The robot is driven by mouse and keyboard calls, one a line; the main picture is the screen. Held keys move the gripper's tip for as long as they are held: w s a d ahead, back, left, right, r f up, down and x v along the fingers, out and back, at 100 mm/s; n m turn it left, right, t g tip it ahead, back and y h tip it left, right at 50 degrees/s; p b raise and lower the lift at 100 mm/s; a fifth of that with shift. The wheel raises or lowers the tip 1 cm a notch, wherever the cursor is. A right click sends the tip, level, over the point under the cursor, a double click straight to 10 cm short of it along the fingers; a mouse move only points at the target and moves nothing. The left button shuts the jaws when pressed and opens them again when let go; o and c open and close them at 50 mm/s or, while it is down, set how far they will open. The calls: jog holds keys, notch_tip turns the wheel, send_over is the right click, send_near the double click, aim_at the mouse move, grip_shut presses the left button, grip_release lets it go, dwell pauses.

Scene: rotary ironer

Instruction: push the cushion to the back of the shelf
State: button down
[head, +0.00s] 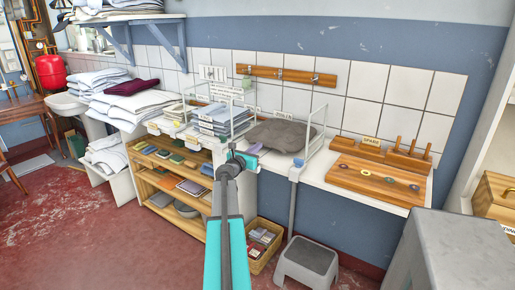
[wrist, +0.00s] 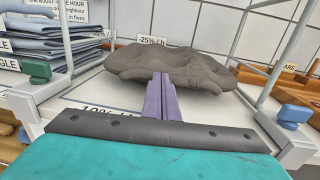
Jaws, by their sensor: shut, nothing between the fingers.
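The cushion (head: 283,135) is a dark grey, lumpy, flattened shape lying on the white shelf between two wire side frames. In the wrist view the cushion (wrist: 170,66) fills the upper middle, with its front edge towards me. My gripper (head: 253,150) is at the front left of the cushion in the head view. In the wrist view the purple fingers of my gripper (wrist: 161,78) are together and empty, and their tips overlap the cushion's front edge. I cannot tell for sure whether they touch it.
Wire frames stand left (wrist: 68,45) and right (wrist: 285,65) of the cushion, with green and blue clamps at their feet. Folded grey-blue cloths (head: 220,117) are stacked to the left. A wooden peg board (head: 378,177) lies to the right. A tiled wall stands behind.

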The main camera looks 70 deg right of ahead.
jog(key=w+a, duration=0.2)
jog(key=a, duration=1.1)
jog(key=shift+b, duration=0.45)
